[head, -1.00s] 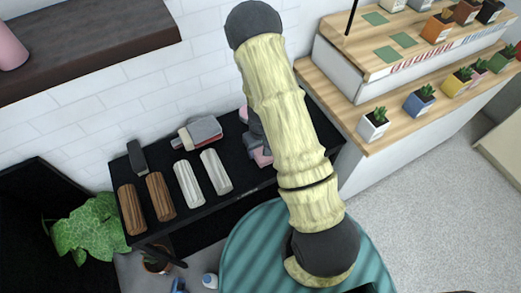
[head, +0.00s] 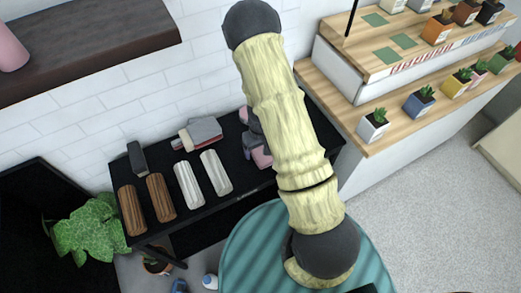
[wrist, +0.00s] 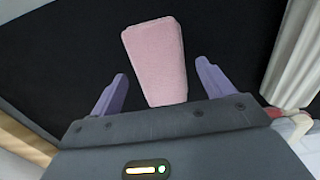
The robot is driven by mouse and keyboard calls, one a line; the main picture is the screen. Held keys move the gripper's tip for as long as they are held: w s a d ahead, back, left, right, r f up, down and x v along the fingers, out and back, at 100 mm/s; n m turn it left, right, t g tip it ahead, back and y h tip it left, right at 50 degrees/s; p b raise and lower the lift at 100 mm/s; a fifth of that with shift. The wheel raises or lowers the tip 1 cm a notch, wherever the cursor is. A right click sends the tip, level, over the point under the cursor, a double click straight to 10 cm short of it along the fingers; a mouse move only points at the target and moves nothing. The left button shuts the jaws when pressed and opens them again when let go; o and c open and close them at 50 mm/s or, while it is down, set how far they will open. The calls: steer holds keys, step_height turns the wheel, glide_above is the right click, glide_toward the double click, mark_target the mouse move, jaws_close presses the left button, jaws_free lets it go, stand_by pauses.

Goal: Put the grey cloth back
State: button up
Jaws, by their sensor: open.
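A folded grey cloth (head: 206,129) lies on top of a small stack with red and pale layers, at the back of the black table. The pink cloth (wrist: 155,60) shows ahead of and between the fingers. I cannot tell whether the fingers touch the cloth.
The black table (head: 217,211) also holds two brown rolls (head: 160,197), two white rolls (head: 215,172) and a dark grey block (head: 137,158). A wooden counter (head: 348,122) with several potted succulents stands on the right. A teal round surface (head: 250,255) is in front, under my arm.

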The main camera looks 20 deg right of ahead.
step_height(320, 180, up, 10)
steer(key=p, duration=0.1)
steer(key=shift+r, duration=0.2)
stand_by(0.4)
steer(key=shift+r, duration=0.1)
step_height(320, 180, up, 10)
steer(key=m+t, duration=0.1)
glide_above(260, 152)
steer(key=s, duration=0.5)
steer(key=s+r+m+t, duration=0.1)
steer(key=s+r, duration=0.5)
steer(key=r, duration=0.1)
steer(key=shift+t, duration=0.3)
steer(key=shift+d+r+p, duration=0.1)
steer(key=shift+r+p, duration=0.1)
steer(key=shift+p, duration=0.1)
